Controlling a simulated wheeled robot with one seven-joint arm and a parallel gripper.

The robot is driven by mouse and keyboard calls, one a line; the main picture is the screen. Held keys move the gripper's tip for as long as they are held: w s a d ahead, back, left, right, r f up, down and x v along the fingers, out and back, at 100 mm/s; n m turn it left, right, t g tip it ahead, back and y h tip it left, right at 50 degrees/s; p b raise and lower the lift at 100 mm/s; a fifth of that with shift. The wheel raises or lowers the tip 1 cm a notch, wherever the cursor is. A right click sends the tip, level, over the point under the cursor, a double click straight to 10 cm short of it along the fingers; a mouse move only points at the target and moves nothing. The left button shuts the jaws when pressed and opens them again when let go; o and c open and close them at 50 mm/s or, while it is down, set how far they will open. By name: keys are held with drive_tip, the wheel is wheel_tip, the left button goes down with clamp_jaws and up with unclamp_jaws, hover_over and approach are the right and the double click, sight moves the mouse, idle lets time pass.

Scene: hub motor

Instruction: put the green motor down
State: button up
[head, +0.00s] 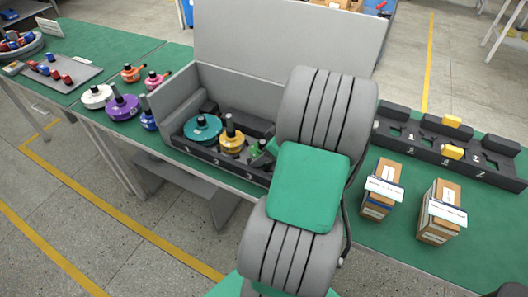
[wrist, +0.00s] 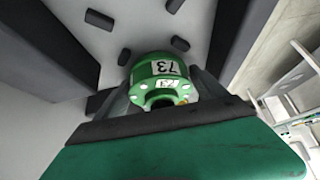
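The green motor (wrist: 158,66), with white "73" labels and a flange with several holes, is between the dark fingers of my gripper (wrist: 164,92) in the wrist view. The fingers press on its sides, so my gripper is shut on it. In the head view my arm covers most of the gripper and motor; only a small green and dark part shows at the right end of the grey box (head: 181,93). I cannot tell whether the motor touches the box floor.
A teal motor (head: 203,129) and a yellow motor (head: 232,140) stand in the box. White (head: 97,97), purple (head: 122,107) and blue (head: 148,121) motors stand left of it. Cartons (head: 381,190) and a black fixture rail (head: 440,150) are on the right.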

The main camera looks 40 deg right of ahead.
drive_tip(key=o, duration=0.3)
drive_tip(key=shift+r, duration=0.1)
drive_tip(key=v, duration=0.7)
drive_tip(key=shift+s+r, duration=0.1)
drive_tip(key=shift+r, duration=0.15)
idle(0.3)
